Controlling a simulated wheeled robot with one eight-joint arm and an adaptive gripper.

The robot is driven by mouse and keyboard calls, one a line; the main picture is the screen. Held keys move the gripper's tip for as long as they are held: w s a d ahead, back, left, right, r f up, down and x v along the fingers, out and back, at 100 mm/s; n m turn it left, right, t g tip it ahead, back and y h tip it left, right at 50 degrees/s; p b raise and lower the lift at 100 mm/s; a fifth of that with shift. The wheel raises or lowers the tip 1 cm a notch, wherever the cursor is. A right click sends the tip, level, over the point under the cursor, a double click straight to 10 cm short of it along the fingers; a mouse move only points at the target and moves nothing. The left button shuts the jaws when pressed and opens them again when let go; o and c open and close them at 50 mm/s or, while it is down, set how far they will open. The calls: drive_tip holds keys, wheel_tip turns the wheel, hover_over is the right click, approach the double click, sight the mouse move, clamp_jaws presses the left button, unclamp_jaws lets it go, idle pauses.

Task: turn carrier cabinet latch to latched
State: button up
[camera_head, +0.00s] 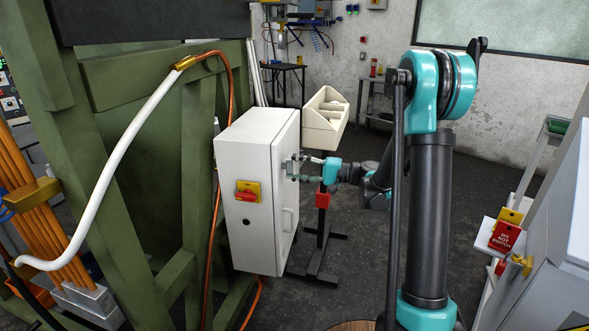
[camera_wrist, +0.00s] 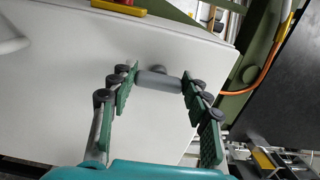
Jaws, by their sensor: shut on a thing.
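The white carrier cabinet (camera_head: 255,190) stands left of centre in the head view, beside a green frame. Its pale face (camera_wrist: 70,90) fills much of the wrist view. The cabinet latch (camera_wrist: 158,82), a short grey bar on a round pivot, sits between the green finger pads. My gripper (camera_head: 297,168) reaches the cabinet's right-hand face from the right. In the wrist view my gripper (camera_wrist: 162,86) is shut on the latch, one finger at each end of the bar. In the head view the fingers largely hide the latch.
A red-and-yellow switch (camera_head: 247,192) is on the cabinet's front face. An orange hose (camera_head: 213,240) runs down beside it. A black stand (camera_head: 319,240) is behind my gripper. A cream bin (camera_head: 325,120) is farther back. Open floor (camera_head: 355,270) lies right of the cabinet.

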drive_tip(key=o, duration=1.2)
drive_tip(key=shift+c, duration=0.2)
drive_tip(key=s+d, duration=0.1)
drive_tip(key=d, duration=1.1)
drive_tip(key=shift+s, duration=0.3)
drive_tip(key=shift+a, duration=0.1)
